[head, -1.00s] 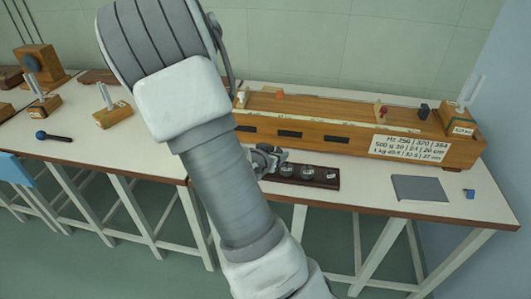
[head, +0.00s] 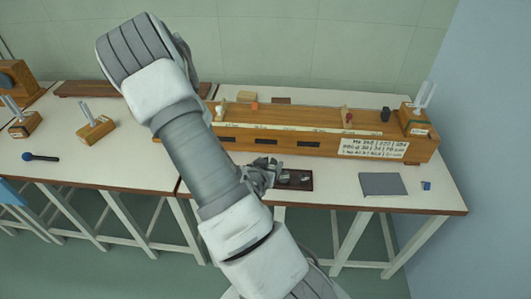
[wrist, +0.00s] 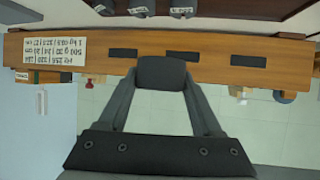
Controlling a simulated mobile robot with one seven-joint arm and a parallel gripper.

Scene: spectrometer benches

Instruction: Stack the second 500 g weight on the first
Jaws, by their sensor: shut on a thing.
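My gripper (head: 268,174) is at the left end of a dark weight rack (head: 307,187) in the head view. In the wrist view my gripper (wrist: 160,72) shows as dark fingers around a blocky tip. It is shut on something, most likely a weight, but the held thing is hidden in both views. Small weights (head: 292,178) sit on the rack, some hidden by my gripper. In the wrist view, labelled dark weights (wrist: 181,11) stand along the top edge. I cannot read which are 500 g or pick out the first one.
A long wooden sonometer (head: 300,142) with a printed card (head: 374,147) stands behind the rack. A grey pad (head: 383,184) and a small blue block (head: 426,185) lie to the right. Tuning forks on wooden boxes (head: 96,131) stand on the left bench. My arm hides the middle.

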